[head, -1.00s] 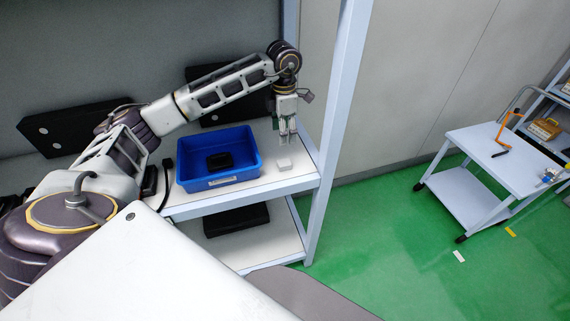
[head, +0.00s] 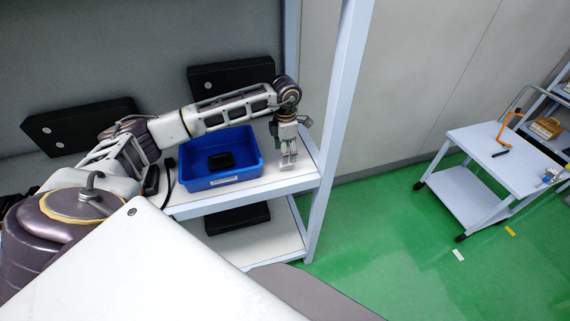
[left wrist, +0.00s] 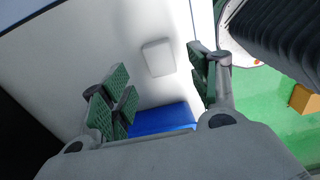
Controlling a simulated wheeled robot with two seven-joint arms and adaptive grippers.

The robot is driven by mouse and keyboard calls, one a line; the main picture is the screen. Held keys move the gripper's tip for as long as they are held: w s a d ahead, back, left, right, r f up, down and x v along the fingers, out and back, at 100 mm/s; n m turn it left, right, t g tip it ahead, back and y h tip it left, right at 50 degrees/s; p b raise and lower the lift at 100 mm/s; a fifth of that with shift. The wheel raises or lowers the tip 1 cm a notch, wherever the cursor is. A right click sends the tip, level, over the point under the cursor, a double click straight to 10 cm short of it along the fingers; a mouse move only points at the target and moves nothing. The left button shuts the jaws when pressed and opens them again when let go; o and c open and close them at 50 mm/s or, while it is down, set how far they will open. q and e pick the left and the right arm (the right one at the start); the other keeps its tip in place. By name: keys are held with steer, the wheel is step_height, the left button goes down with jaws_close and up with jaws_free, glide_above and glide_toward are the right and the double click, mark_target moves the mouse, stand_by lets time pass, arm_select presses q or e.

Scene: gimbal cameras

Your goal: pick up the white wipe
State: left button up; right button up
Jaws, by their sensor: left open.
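The white wipe (left wrist: 158,57) is a small pale block lying on the white shelf (left wrist: 70,60). In the left wrist view it sits between the lines of my two green-padded fingers, a little beyond their tips. My left gripper (left wrist: 160,88) is open with nothing between its pads. In the head view my left gripper (head: 288,163) points down at the right end of the shelf, low over the wipe's spot, and its fingers mostly hide the wipe there. I cannot tell whether they touch it. My right gripper is not in view.
A shelf post (head: 338,110) rises close on the right. Black boxes (head: 232,78) stand at the back. A cart (head: 510,160) stands far right.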

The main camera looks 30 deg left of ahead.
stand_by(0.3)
arm_select(q)
steer(key=shift+f, duration=0.15)
steer(key=shift+s+f+p, duration=0.1)
steer(key=shift+f+p, duration=0.4)
steer(key=shift+f, duration=0.35)
steer(key=shift+f+p, duration=0.3)
steer(key=shift+f, duration=1.35)
steer(key=c, duration=0.9)
